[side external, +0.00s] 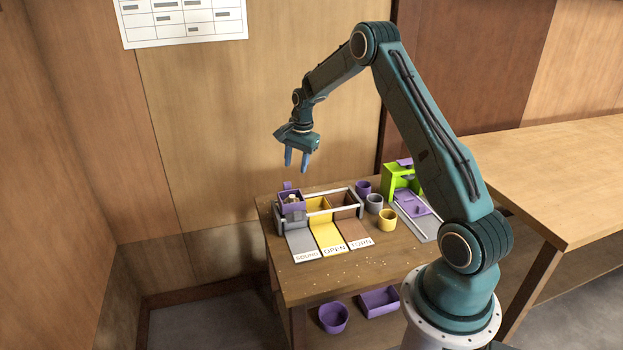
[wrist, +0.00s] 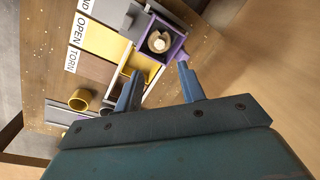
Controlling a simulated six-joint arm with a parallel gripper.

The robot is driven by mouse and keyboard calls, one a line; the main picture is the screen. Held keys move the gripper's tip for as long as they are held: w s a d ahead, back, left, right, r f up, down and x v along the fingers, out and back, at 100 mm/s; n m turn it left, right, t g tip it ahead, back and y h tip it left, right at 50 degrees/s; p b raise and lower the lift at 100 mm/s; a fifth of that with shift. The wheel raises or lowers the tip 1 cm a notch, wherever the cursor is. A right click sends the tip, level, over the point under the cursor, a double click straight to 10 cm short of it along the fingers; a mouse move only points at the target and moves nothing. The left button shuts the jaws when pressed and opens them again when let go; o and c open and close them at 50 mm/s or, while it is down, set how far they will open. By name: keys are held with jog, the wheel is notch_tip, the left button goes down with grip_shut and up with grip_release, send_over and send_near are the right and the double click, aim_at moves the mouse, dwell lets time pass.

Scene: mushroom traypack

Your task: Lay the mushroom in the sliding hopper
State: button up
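A pale mushroom (side external: 292,198) sits inside a small purple open-topped box (side external: 283,206), which looks like the sliding hopper. The box is on the rail frame at the head of the grey SOUND lane. The wrist view shows the mushroom (wrist: 159,41) with its pale round top in the purple box (wrist: 178,49). My gripper (side external: 297,166) is raised well above the box, fingers pointing down. In the wrist view its fingers (wrist: 158,80) are spread apart with nothing between them.
The yellow OPEN lane (side external: 326,235) and brown TORN lane (side external: 355,232) lie right of SOUND. Purple, grey and yellow cups (side external: 387,221) stand to their right, beside a green frame (side external: 390,181) with a purple slide. Purple containers (side external: 333,317) sit below the tabletop.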

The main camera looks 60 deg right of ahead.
jog(key=shift+a+r, duration=0.1)
dwell(0.3)
jog(key=s+a+r+n+t, duration=0.1)
jog(key=s+a+r+n, duration=0.35)
jog(key=a+r, duration=0.5)
jog(key=s+a+r+n+t, duration=0.1)
jog(key=s+a+r+n, duration=0.4)
jog(key=a+r, duration=0.5)
jog(key=s+a+r+n+t, duration=0.1)
jog(key=s+a+n, duration=0.3)
jog(key=s, duration=0.6)
jog(key=s+a+r+n, duration=0.1)
jog(key=s+a+n, duration=0.3)
jog(key=s, duration=0.7)
jog(key=shift+a+r+t, duration=0.15)
jog(key=shift+a+t, duration=0.25)
jog(key=shift+a, duration=0.6)
